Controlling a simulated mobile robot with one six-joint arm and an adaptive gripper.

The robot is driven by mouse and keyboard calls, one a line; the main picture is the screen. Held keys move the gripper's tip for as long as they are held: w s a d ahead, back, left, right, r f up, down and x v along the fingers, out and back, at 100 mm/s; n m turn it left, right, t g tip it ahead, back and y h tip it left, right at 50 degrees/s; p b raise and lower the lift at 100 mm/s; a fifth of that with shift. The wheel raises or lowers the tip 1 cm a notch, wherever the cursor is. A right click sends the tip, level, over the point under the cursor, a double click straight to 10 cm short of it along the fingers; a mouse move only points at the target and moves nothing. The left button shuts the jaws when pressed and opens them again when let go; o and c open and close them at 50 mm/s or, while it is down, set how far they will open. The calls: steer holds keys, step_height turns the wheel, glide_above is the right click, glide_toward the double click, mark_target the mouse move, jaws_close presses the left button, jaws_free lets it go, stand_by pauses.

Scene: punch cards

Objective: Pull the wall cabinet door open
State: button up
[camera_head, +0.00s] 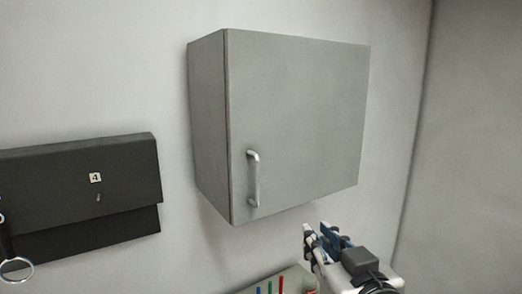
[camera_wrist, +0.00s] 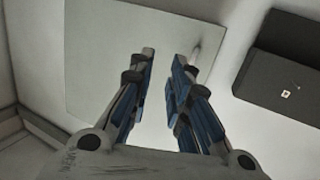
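The grey wall cabinet (camera_head: 208,120) hangs on the white wall, and its flat door (camera_head: 300,110) looks closed. A pale vertical bar handle (camera_head: 253,180) is on the door's lower left. My gripper (camera_head: 316,232) is in front of the cabinet, below and to the right of the handle in the head view. Its two fingers are apart with nothing between them. In the wrist view, the door (camera_wrist: 105,50) shows behind the open fingers (camera_wrist: 165,62). The handle (camera_wrist: 196,50) is partly visible just right of the right finger, not between the fingers.
A dark wall box (camera_head: 80,190) marked 4 is left of the cabinet; it shows at right in the wrist view (camera_wrist: 285,65). Below the cabinet is a surface with several coloured upright items (camera_head: 270,286). A side wall (camera_head: 470,150) stands at right.

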steer(key=s+a+r+n+y+p, duration=0.2)
steer(key=a+r+y, duration=0.1)
steer(key=a+r, duration=0.25)
steer(key=p, duration=1)
glide_toward(259, 175)
steer(key=w, duration=0.2)
steer(key=x, duration=0.5)
steer(key=p+x, duration=0.1)
steer(key=x, duration=0.2)
steer(key=shift+w+a, duration=0.15)
steer(key=shift+a, duration=0.4)
steer(key=shift+c, duration=0.2)
jaws_close()
